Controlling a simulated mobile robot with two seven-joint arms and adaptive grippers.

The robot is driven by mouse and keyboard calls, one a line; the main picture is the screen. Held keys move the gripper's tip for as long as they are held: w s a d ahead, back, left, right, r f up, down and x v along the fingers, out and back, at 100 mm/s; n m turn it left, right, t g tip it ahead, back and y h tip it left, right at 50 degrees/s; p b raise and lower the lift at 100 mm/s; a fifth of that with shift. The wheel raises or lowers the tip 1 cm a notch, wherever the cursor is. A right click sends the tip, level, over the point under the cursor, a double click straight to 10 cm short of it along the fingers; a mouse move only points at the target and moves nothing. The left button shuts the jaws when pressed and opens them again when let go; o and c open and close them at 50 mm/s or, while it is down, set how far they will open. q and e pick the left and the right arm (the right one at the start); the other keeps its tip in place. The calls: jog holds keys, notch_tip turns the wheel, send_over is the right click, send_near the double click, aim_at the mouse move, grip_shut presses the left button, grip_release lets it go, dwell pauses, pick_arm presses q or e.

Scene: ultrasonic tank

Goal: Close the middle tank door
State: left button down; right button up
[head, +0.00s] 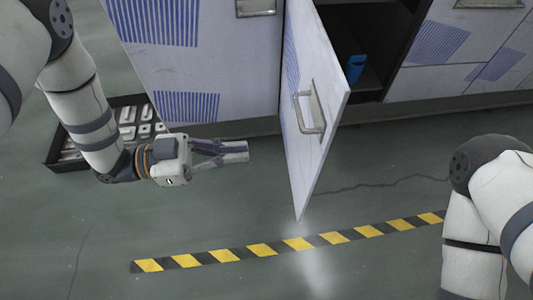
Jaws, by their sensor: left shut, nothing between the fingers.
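The middle tank door (309,150) is a pale panel that stands wide open, swung out from the cabinet towards me. The dark opening (383,55) shows to the right of the door. My left gripper (240,151) is shut and empty, to the left of the door and pointing right, with a gap between its fingertips and the panel. My right arm enters at the lower right, but its gripper is out of the picture.
A blue cup-like object (356,68) is inside the opening. A dark tray (66,153) with several light pieces lies on the floor at the left, behind my left arm. A yellow-and-black stripe (298,243) crosses clear floor in front.

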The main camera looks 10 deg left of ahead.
aim_at(320, 146)
pick_arm(q)
jog(key=x, duration=1.2)
jog(key=shift+w+d, duration=0.15)
jog(key=shift+d, duration=0.15)
